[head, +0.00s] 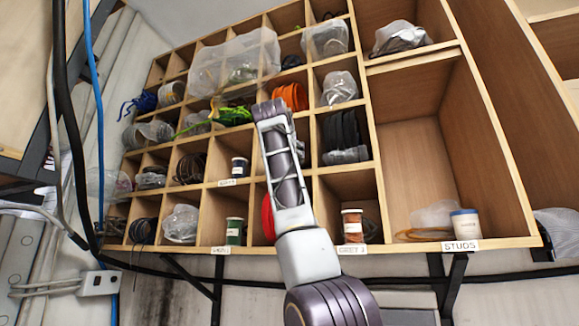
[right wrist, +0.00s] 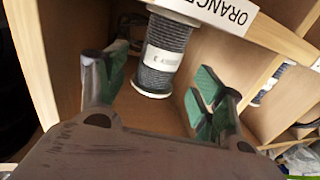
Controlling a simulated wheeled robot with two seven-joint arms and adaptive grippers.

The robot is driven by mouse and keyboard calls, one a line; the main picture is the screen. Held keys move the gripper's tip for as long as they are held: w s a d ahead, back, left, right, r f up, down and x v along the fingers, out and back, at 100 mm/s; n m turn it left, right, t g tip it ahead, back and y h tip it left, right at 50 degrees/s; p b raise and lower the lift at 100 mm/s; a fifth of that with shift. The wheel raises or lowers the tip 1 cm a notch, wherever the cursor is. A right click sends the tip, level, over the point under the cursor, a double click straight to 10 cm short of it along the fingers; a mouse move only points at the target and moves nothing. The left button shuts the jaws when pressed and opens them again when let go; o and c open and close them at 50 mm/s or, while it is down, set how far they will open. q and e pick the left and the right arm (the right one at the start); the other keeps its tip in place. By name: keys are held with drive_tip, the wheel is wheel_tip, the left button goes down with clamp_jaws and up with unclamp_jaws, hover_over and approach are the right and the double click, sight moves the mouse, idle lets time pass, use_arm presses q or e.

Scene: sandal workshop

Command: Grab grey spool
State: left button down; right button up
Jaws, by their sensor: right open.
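The grey spool (right wrist: 163,52) shows in the right wrist view, dark grey thread on a pale core with a white paper label around it. It stands in a wooden compartment by a sign reading "ORANGE". My right gripper (right wrist: 158,82) is open, with one green-padded finger to each side of the spool and visible gaps between. In the head view my right gripper (head: 271,112) reaches up in front of the shelf, and I cannot make out the grey spool there; the arm covers that part. My left gripper is not in view.
The wooden shelf (head: 430,245) has many compartments with thin dividers. A dark blue spool (head: 240,167), a green spool (head: 235,231) and an orange-brown spool (head: 352,226) stand near the arm. A white tub (head: 465,224) stands at right. Cables hang at left.

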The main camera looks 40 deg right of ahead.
drive_tip(key=shift+f+p+x, duration=0.25)
drive_tip(key=shift+p+x, duration=0.1)
drive_tip(key=shift+x, duration=0.9)
drive_tip(key=shift+f+p+x, duration=0.2)
drive_tip(key=shift+p+x, duration=0.15)
drive_tip(key=shift+x, duration=0.85)
drive_tip(key=shift+s, duration=0.1)
drive_tip(key=c, duration=1.2)
